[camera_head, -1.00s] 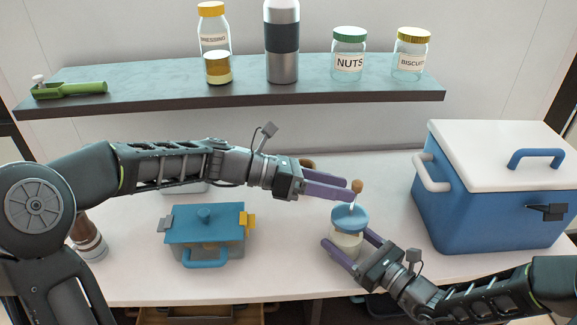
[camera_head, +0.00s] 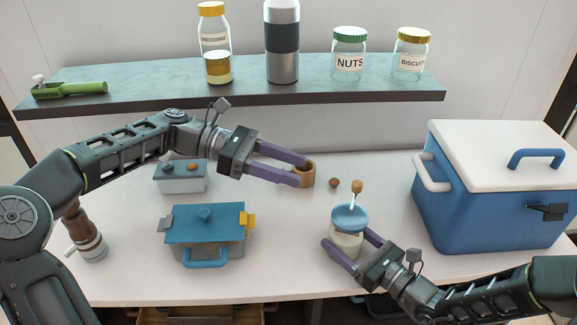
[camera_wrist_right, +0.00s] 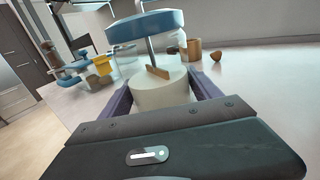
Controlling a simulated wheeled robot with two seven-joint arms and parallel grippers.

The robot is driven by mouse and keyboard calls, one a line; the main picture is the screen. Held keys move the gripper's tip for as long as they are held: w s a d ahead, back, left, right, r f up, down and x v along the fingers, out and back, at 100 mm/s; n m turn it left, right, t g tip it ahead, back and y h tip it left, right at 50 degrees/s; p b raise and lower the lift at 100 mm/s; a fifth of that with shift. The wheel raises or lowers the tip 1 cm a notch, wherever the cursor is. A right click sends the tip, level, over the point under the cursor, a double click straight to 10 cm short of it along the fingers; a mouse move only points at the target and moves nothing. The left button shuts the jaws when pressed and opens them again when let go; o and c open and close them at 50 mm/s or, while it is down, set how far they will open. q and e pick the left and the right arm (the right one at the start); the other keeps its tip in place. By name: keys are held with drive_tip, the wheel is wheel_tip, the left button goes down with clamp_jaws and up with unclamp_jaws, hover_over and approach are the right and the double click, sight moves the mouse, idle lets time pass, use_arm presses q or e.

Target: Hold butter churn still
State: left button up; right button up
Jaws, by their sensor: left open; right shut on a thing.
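The butter churn (camera_head: 347,240) stands on the white table, a cream jar with a blue lid and a wooden-knobbed handle (camera_head: 357,187) on top. My right gripper (camera_head: 346,247) is shut around the jar's body, with one purple finger on each side. In the right wrist view the churn's pale jar (camera_wrist_right: 160,92) sits between the fingers under its blue lid (camera_wrist_right: 145,26). My left gripper (camera_head: 301,169) is open, at the back of the table, by a small brown wooden cup (camera_head: 308,174). It is apart from the churn.
A blue cooler (camera_head: 480,215) with a white lid stands at the right. A blue-lidded pot (camera_head: 205,236), a small grey box (camera_head: 180,181) and a wooden-topped grinder (camera_head: 88,240) are at the left. A small brown ball (camera_head: 334,183) lies behind the churn. Jars stand on the shelf (camera_head: 150,89) above.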

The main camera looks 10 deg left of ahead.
use_arm(q)
drive_tip(key=shift+c, duration=0.6)
drive_tip(key=m, duration=1.1)
approach(357, 186)
drive_tip(key=s+f, duration=0.2)
drive_tip(key=s, duration=0.1)
drive_tip(key=w+d+m+t+h, duration=0.1)
drive_tip(key=d+m+t, duration=0.1)
drive_tip(key=m, duration=0.9)
drive_tip(key=w+d+f+m+t+h, duration=0.1)
drive_tip(key=w+d+m+t, duration=0.1)
drive_tip(key=m, duration=0.9)
drive_tip(key=shift+d+f+m+t, duration=0.3)
drive_tip(key=shift+d+t, duration=0.1)
drive_tip(key=shift+d, duration=0.3)
drive_tip(key=x, duration=0.7)
drive_tip(key=shift+d, duration=0.25)
drive_tip(key=shift+c, duration=0.3)
